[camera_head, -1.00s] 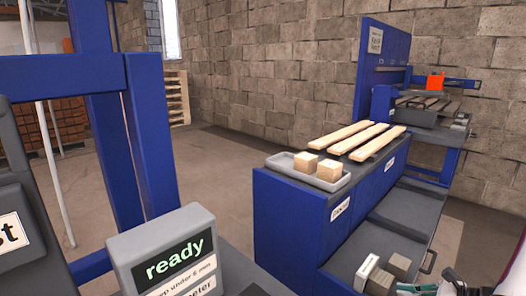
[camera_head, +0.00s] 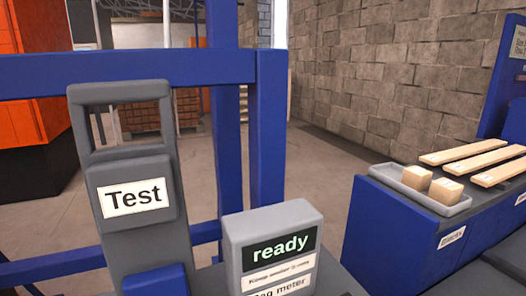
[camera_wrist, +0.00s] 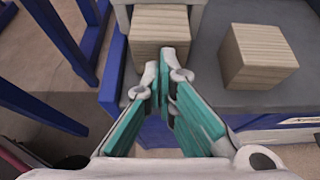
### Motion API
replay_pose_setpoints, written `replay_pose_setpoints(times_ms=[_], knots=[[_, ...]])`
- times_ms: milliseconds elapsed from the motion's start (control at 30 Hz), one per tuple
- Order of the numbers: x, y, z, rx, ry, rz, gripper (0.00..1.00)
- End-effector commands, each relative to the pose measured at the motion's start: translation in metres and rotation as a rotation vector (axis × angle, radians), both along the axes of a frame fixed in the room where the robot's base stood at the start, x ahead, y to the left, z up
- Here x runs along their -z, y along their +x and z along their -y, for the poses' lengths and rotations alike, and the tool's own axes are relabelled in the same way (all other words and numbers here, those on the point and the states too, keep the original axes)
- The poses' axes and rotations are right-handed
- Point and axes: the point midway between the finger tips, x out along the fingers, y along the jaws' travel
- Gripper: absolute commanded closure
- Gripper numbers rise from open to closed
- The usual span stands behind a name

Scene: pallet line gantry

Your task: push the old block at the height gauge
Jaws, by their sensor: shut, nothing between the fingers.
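In the wrist view a wooden block (camera_wrist: 160,30) sits on a grey surface between pale upright parts, apparently the height gauge (camera_wrist: 122,14). A second wooden block (camera_wrist: 258,56) sits to its right on the same surface, clear of those parts. My gripper (camera_wrist: 165,68), with teal finger pads, is shut and empty. Its fingertips overlap the near lower edge of the first block in the picture; I cannot tell whether they touch it. No marking shows which block is the old one. The head view shows neither my gripper nor the gauge.
In the head view a grey tray (camera_head: 402,187) holds two wooden blocks, beside three planks (camera_head: 480,160) on a blue bench (camera_head: 385,232). A "Test" panel (camera_head: 135,195) and a "ready" meter (camera_head: 278,245) stand near. Blue posts (camera_head: 226,120) rise behind them.

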Motion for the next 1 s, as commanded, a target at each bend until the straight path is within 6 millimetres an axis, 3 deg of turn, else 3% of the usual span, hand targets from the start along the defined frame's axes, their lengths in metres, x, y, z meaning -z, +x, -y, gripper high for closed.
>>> replay_pose_setpoints(times_ms=[1000], knots=[[-0.0001, 0.0048, -0.0019, 0.0, 0.0, 0.001, 1.0]])
